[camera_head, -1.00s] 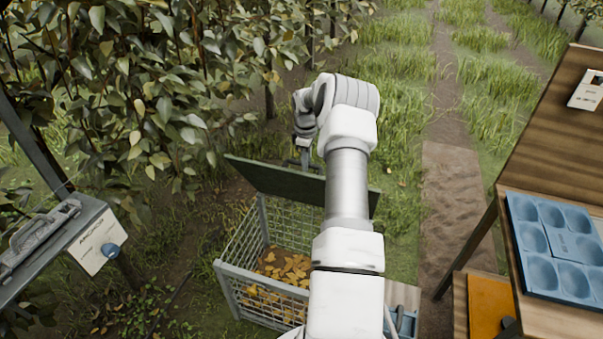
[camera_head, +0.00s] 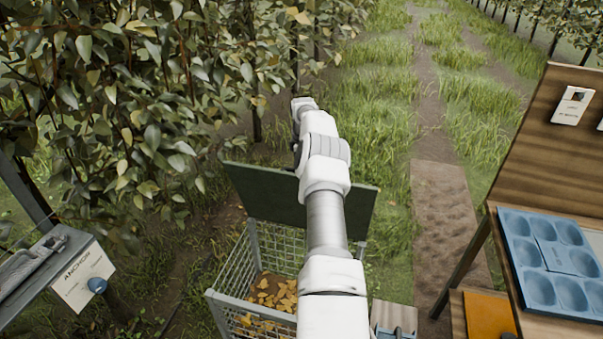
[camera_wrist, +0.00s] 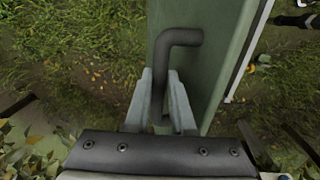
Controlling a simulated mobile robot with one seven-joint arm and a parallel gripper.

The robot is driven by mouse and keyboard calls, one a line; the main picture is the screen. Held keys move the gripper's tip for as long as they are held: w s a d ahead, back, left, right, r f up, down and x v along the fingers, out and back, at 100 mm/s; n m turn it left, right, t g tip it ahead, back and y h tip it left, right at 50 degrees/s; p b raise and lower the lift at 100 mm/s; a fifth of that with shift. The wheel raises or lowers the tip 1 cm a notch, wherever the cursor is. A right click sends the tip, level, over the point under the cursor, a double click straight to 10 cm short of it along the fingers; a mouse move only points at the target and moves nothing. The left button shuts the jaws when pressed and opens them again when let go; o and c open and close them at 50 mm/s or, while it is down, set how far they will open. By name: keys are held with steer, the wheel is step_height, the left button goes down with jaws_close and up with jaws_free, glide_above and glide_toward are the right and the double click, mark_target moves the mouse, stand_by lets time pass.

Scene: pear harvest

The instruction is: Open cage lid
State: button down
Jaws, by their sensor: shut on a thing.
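The wire cage (camera_head: 235,272) stands on the ground in front of me, with yellow leaves on its floor. Its dark green lid (camera_head: 265,200) is raised and stands steeply up at the cage's far side. In the wrist view the green lid (camera_wrist: 222,50) fills the upper middle, with a dark bent handle (camera_wrist: 180,38) on its face. My gripper (camera_wrist: 160,95) is shut on the handle, its two pale fingers on either side of the bar. In the head view my arm covers part of the lid and cage, and the fingers are hidden behind it.
A dense leafy hedge (camera_head: 110,110) rises at the left, close to the lid. A grey stand with an anchor sign (camera_head: 82,275) is at lower left. A wooden table (camera_head: 540,170) with a blue tray (camera_head: 545,240) is at right. Grass lies beyond.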

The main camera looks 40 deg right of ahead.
steer(key=shift+d+f, duration=0.2)
steer(key=shift+f, duration=0.05)
stand_by(0.3)
steer(key=c, duration=0.8)
jaws_free()
steer(key=shift+d, duration=0.1)
steer(key=shift+o, duration=0.2)
steer(key=shift+w+r, duration=0.1)
steer(key=shift+r, duration=0.05)
step_height(320, 180, up, 17)
steer(key=a+p, duration=0.1)
steer(key=p, duration=0.1)
steer(key=shift+s+r+p, duration=0.2)
steer(key=shift+s+p, duration=0.05)
steer(key=shift+p, duration=0.1)
